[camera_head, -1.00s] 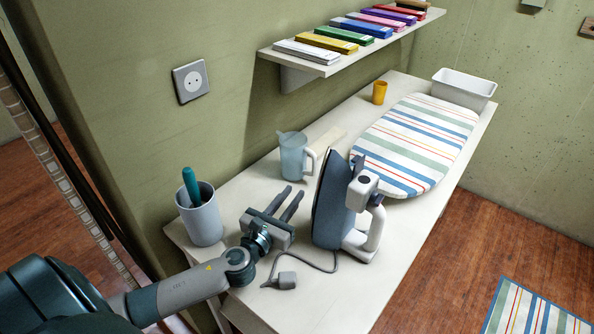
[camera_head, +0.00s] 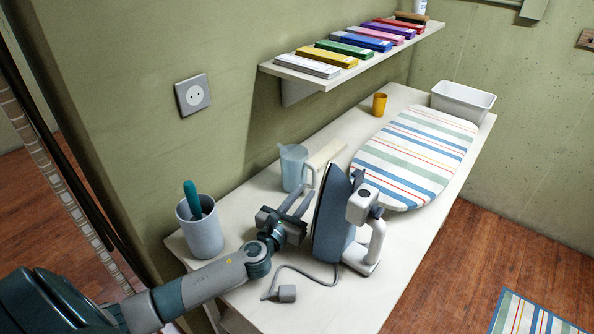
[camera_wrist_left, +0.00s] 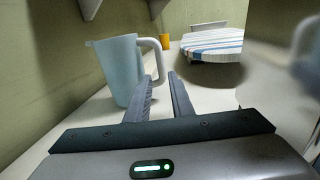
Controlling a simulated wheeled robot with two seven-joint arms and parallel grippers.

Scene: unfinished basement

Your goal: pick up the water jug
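The water jug (camera_head: 291,168) is pale blue with a white handle and stands upright on the white table near the wall. It also shows in the left wrist view (camera_wrist_left: 118,72), left of centre, with its handle (camera_wrist_left: 163,58) on the right side. My left gripper (camera_head: 303,198) is open and empty, low over the table just in front of the jug. In the left wrist view its two fingers (camera_wrist_left: 161,80) are apart and point at the handle, whose lower end shows between the tips. Whether they touch it, I cannot tell. My right gripper is not in view.
A dark blue iron (camera_head: 331,217) stands close to the right of my left gripper, its cord in front. A grey cup (camera_head: 202,235) with a teal-handled item is at left. A striped ironing board (camera_head: 415,155), yellow cup (camera_head: 380,104) and white bin (camera_head: 462,101) are farther back.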

